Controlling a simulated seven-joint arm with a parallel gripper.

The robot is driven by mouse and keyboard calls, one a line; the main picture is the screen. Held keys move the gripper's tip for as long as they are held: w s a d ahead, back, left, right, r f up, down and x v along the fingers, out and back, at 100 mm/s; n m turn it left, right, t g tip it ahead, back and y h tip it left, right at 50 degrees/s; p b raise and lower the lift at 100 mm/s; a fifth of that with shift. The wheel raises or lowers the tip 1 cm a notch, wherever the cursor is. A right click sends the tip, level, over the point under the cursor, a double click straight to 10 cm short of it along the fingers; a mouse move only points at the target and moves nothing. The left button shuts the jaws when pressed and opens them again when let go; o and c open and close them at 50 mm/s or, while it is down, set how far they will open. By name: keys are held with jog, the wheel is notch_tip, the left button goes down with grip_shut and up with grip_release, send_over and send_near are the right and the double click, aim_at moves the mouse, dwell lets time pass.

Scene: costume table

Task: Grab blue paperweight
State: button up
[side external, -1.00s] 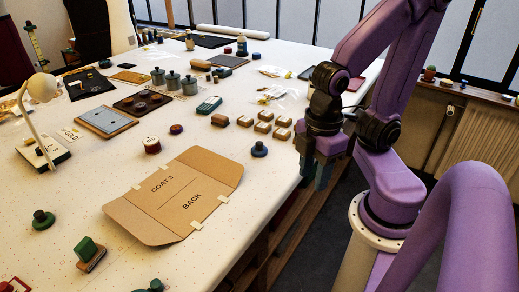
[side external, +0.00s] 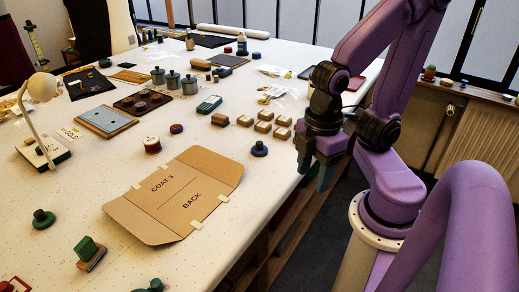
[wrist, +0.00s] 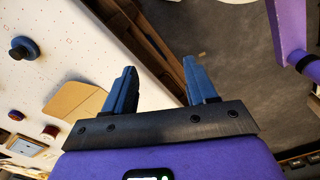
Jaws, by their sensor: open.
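The blue paperweight (side external: 259,149) is a round, dark blue disc with a knob on top. It stands upright on the white table near its right edge, between the cardboard pattern and my arm. It also shows at the upper left of the wrist view (wrist: 24,48). My gripper (side external: 316,178) hangs to the right of the paperweight, past the table edge, pointing down. In the wrist view my gripper (wrist: 160,85) has its two blue fingers wide apart with nothing between them, and the paperweight lies off to their left.
A cardboard piece marked COAT 3 BACK (side external: 183,190) lies left of the paperweight. Several small tan blocks (side external: 264,127) stand just behind it. Dark green knobbed weights, one at the front left (side external: 43,219), stand elsewhere on the white table (side external: 230,250). Shelving shows below the table edge.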

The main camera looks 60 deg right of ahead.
jog(key=w+a+f+n+h, duration=0.15)
jog(key=w+n+h, duration=0.35)
jog(key=w+h, duration=1.2)
jog(key=y, duration=0.4)
send_near(259, 143)
jog(key=shift+r+x, duration=0.25)
jog(key=shift+x, duration=3.85)
jog(key=shift+a+f, duration=0.1)
jog(key=shift+f, duration=0.05)
grip_shut()
